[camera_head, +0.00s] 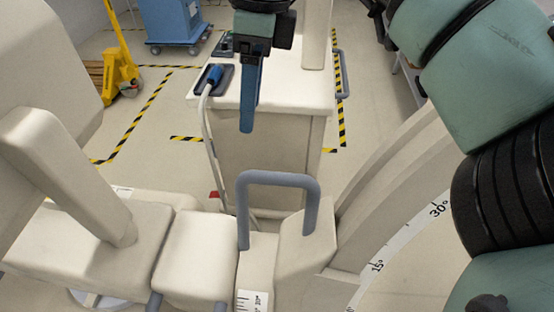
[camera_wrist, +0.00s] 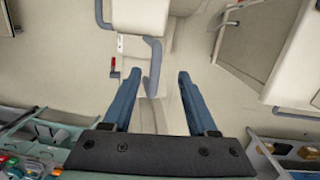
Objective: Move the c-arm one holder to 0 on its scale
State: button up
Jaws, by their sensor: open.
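The c-arm holder is a cream block (camera_head: 303,245) with a blue-grey U-shaped handle (camera_head: 279,178) on top, low centre in the head view. A curved cream arc with a white scale strip (camera_head: 410,235) rises to its right, marked 15° and 30°. A small ruled label (camera_head: 252,300) sits below the handle; its reading is too small to tell. My gripper (camera_head: 247,130), with blue fingers, points down beyond the handle and apart from it. In the wrist view my gripper (camera_wrist: 157,75) is open and empty. The handle (camera_wrist: 153,65) appears between its fingertips, nearer the left one.
A cream cart (camera_head: 260,95) with a blue-ended cable (camera_head: 213,76) stands behind the handle. A yellow pallet jack (camera_head: 122,65) and a blue cart (camera_head: 172,20) stand at the back left. A red lever (camera_wrist: 114,67) shows beside the handle. Striped tape marks the open floor.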

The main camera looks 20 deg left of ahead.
aim_at(278, 174)
jog(key=shift+h, duration=0.7)
jog(key=shift+s+d+f+p, duration=0.1)
jog(key=shift+d+f+p, duration=0.5)
jog(key=shift+f, duration=1.5)
jog(key=shift+w+d+f+p, duration=0.1)
jog(key=shift+d+f+p, duration=0.55)
jog(key=shift+f, duration=1.4)
jog(key=shift+s+d+f+p, duration=0.1)
jog(key=shift+d+f+p, duration=0.5)
jog(key=shift+f, duration=1.5)
jog(key=shift+d, duration=0.15)
grip_shut()
